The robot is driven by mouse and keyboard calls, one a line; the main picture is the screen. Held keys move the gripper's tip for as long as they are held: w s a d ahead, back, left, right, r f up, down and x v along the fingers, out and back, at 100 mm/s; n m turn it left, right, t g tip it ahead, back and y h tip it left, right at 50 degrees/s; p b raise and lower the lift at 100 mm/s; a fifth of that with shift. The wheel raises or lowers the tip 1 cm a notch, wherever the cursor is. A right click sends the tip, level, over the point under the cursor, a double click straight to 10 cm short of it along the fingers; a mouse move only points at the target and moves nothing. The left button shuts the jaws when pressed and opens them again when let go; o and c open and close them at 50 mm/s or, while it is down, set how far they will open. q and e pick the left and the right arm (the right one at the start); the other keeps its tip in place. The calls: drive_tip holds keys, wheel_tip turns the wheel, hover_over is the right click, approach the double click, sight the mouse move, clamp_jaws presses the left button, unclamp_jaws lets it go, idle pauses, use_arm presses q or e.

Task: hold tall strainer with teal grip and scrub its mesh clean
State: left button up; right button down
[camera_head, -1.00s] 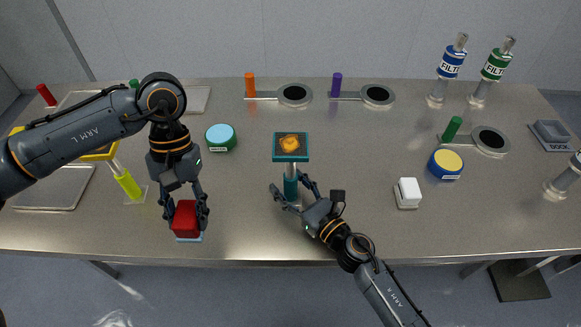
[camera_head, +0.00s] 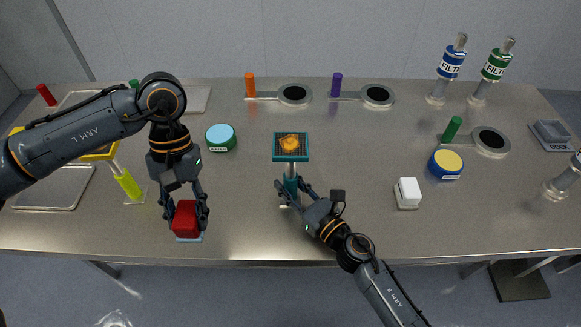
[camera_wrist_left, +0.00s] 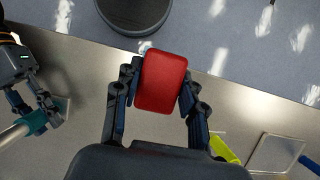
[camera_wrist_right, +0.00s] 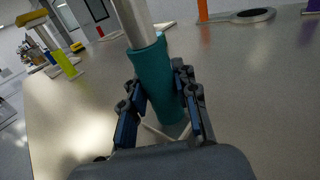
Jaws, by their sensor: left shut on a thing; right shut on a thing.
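The tall strainer has a square teal-rimmed mesh head (camera_head: 290,158) with an orange-yellow stain in its middle. It stands upright on its stem, near the table's front middle. My right gripper (camera_head: 291,190) is shut on its teal grip, which also shows between the fingers in the right wrist view (camera_wrist_right: 156,75). My left gripper (camera_head: 187,212) is shut on a red block (camera_head: 186,219) with a pale blue underside, to the left of the strainer. The red block also fills the left fingers in the left wrist view (camera_wrist_left: 161,80).
A teal-and-light-blue tub (camera_head: 221,138) is behind left, a yellow-topped blue tub (camera_head: 445,164) and a white block (camera_head: 407,193) to the right. Flat strainers with orange (camera_head: 250,85), purple (camera_head: 336,85) and green (camera_head: 452,129) grips lie farther back. A yellow-green-gripped tool (camera_head: 128,185) stands left.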

use_arm(q)
drive_tip(key=shift+w, duration=0.1)
idle(0.4)
drive_tip(key=w+d+r+n+t+h, duration=0.5)
drive_tip(key=w+d+r+n, duration=0.9)
drive_tip(key=d+r+n, duration=0.3)
drive_tip(key=shift+n+y, duration=0.3)
drive_tip(key=shift+n, duration=0.2)
drive_tip(key=shift+f, duration=4.15)
drive_tip(key=shift+d+f, duration=0.25)
drive_tip(key=shift+d, duration=0.4)
drive_tip(key=shift+c, duration=0.4)
drive_tip(key=shift+d+f, duration=0.1)
drive_tip(key=shift+d, duration=1.15)
drive_tip(key=a, duration=0.4)
wheel_tip(320, 180, up, 8)
drive_tip(key=shift+r, duration=0.25)
drive_tip(key=shift+d, duration=0.1)
